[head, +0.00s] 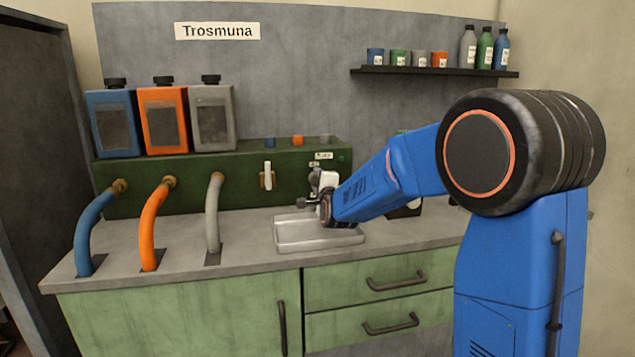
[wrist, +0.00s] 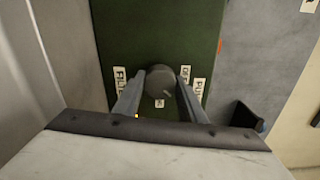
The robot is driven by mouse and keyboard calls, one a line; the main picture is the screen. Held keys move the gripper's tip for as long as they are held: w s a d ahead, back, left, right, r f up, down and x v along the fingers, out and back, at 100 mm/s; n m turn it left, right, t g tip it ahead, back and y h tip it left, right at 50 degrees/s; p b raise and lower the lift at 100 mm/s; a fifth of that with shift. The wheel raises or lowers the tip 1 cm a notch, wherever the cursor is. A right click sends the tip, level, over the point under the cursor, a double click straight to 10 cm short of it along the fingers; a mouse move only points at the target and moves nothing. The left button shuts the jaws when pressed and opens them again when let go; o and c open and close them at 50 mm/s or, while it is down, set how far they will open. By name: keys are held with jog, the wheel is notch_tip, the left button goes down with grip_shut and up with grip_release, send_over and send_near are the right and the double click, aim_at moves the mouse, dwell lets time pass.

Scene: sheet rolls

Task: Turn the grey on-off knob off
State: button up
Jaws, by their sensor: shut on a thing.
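The grey knob (wrist: 160,80) is a dark round dial on the green panel in the wrist view. A small light mark shows near its lower right edge. My gripper (wrist: 161,84) has one finger on each side of the knob and is shut on it. Small white labels stand around it, one to the left (wrist: 119,80) and two to the right; their words are hard to read. In the head view my gripper (head: 322,184) is at the right part of the green box (head: 150,190), and it hides the knob there.
Blue, orange and grey canisters (head: 212,118) stand on the box at left, with matching hoses (head: 213,215) below. A white lever (head: 267,176) is left of my gripper. A shelf (head: 434,71) holds cups and bottles.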

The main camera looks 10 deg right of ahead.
jog(key=n, duration=0.4)
jog(key=shift+n, duration=0.3)
jog(key=n, duration=0.4)
jog(key=shift+a+n, duration=0.1)
jog(key=shift+n, duration=0.2)
jog(key=o, duration=1.1)
jog(key=shift+c, duration=0.2)
notch_tip(320, 180, up, 10)
